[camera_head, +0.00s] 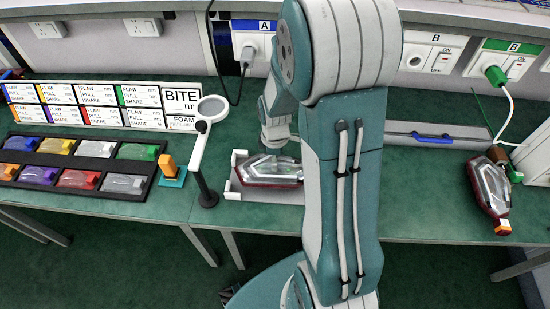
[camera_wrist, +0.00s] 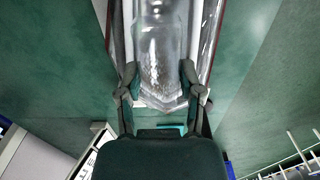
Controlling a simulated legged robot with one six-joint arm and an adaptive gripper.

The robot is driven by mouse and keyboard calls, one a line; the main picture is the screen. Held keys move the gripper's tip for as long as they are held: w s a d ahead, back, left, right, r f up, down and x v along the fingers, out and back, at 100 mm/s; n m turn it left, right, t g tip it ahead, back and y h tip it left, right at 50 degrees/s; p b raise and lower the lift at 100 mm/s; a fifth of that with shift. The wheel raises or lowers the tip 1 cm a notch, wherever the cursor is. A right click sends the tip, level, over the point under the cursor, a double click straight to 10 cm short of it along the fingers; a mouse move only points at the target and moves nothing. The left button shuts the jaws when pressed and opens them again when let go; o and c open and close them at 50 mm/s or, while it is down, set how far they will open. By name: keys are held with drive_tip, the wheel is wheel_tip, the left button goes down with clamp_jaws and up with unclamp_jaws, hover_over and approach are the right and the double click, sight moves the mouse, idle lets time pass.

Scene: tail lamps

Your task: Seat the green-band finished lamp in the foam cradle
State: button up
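A clear lamp with a red rim (camera_head: 270,171) lies in a white cradle (camera_head: 233,187) at the middle of the bench. A second clear and red lamp (camera_head: 491,188) lies at the right end, with a green piece (camera_head: 515,174) beside its upper end and an orange-yellow tip. No green band shows on the lamp in the cradle. My gripper is over the cradle, partly hidden by my arm in the head view. In the wrist view my gripper (camera_wrist: 159,76) has its fingers on either side of a clear lamp part (camera_wrist: 160,40); whether they press on it is unclear.
A magnifier on a stand (camera_head: 207,150) and an orange block on a teal base (camera_head: 171,172) stand left of the cradle. A black tray (camera_head: 75,166) with coloured pieces is farther left. A white cable (camera_head: 509,108) hangs from the green plug (camera_head: 495,75). Bench between cradle and right lamp looks mostly clear.

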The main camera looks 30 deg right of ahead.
drive_tip(key=o, duration=0.5)
wheel_tip(320, 180, up, 12)
drive_tip(key=shift+w+f, duration=0.1)
idle(0.4)
idle(0.4)
drive_tip(key=s+a+r+m+t, duration=0.2)
drive_tip(key=s+a+r+m, duration=0.1)
drive_tip(key=s+r, duration=0.1)
drive_tip(key=s+a+r+m+t, duration=0.1)
drive_tip(key=s+a+r+m, duration=0.2)
drive_tip(key=s+r+m, duration=0.1)
drive_tip(key=s+a+r+m+t, duration=0.2)
drive_tip(key=s+a+r+m, duration=0.1)
drive_tip(key=s+r+m, duration=0.1)
drive_tip(key=shift+s+a+r+t, duration=0.3)
drive_tip(key=shift+s+r, duration=0.1)
drive_tip(key=shift+s, duration=0.35)
